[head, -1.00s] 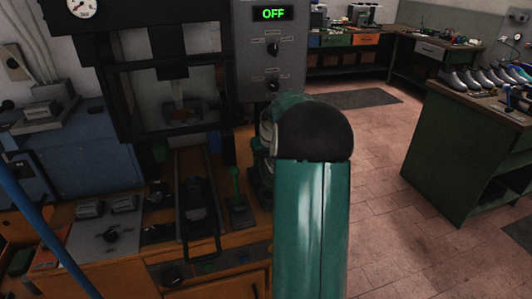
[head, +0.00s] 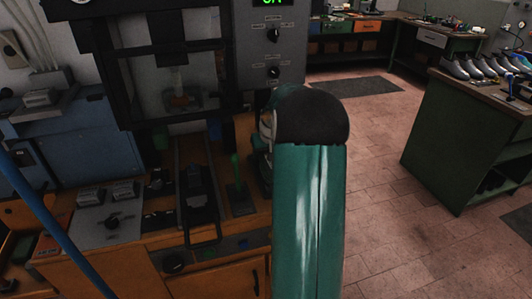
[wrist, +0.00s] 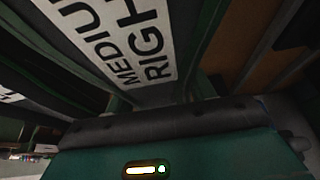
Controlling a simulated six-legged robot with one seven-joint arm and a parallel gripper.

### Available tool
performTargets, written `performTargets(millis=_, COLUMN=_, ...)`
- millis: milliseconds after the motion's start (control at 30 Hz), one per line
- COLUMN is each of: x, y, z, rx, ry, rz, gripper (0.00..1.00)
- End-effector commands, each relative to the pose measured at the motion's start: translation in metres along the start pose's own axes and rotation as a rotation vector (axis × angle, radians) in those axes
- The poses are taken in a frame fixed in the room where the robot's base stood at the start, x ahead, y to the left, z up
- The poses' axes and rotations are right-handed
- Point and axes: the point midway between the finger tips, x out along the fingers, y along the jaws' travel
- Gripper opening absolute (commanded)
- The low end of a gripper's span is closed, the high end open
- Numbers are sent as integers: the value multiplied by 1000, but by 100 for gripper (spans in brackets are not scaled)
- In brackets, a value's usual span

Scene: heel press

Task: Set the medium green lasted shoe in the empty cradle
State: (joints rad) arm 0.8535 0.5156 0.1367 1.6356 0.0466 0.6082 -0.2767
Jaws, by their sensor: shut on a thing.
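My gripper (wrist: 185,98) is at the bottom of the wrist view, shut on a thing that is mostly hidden. Dark green surfaces lie right in front of it. A white label (wrist: 125,40) reading "MEDIUM RIGH", cut off at the edge, is very close above it. I cannot tell whether the label sits on the shoe or on a holder. In the head view my teal arm covers the gripper and whatever it holds. A black sliding carriage with a loop handle (head: 200,205) lies on the bench below the press. No empty cradle can be made out clearly.
The press (head: 180,70) and its grey control box (head: 272,55) stand behind the bench. A green lever (head: 236,170) rises beside the carriage. Several grey shoes (head: 470,68) stand on the green counter at right. The tiled floor (head: 400,190) between is clear.

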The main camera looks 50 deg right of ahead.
Motion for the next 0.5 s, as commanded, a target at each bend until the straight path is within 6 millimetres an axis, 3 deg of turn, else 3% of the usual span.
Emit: performTargets(millis=500, x=2, y=0, z=0, rx=0, ry=3, rz=1, gripper=23)
